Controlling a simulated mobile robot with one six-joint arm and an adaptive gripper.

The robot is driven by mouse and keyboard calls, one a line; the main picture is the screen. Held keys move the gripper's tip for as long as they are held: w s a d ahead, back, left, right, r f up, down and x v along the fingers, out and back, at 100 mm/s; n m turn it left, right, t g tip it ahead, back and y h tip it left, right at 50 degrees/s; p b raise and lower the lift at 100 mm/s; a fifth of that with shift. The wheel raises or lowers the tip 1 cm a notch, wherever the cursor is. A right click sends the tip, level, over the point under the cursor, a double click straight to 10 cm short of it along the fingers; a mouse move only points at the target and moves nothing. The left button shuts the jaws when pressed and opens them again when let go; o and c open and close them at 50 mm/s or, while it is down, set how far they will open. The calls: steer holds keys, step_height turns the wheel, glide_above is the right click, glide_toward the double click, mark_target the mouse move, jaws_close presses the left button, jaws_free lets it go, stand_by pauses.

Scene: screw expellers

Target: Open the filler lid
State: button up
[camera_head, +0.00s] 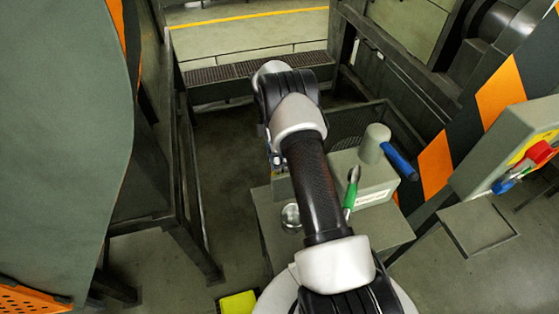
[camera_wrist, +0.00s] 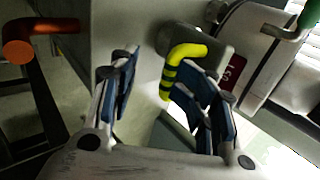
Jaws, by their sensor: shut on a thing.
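I cannot pick out the filler lid for certain in either view. In the head view my arm hides most of the gripper and the yellow handle.
In the head view a grey labelled box (camera_head: 375,192) carries a green handle (camera_head: 351,190) and a cylinder with a blue handle (camera_head: 400,160). A panel with red and blue handles (camera_head: 539,152) is at right. An orange-red handle (camera_wrist: 20,50) is left in the wrist view.

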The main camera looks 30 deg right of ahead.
steer(key=shift+o, duration=0.3)
steer(key=shift+s+a+f, duration=0.1)
steer(key=shift+s+f, duration=0.05)
steer(key=shift+f, duration=0.25)
steer(key=shift+r, duration=0.1)
steer(key=v, duration=0.7)
steer(key=shift+r, duration=0.35)
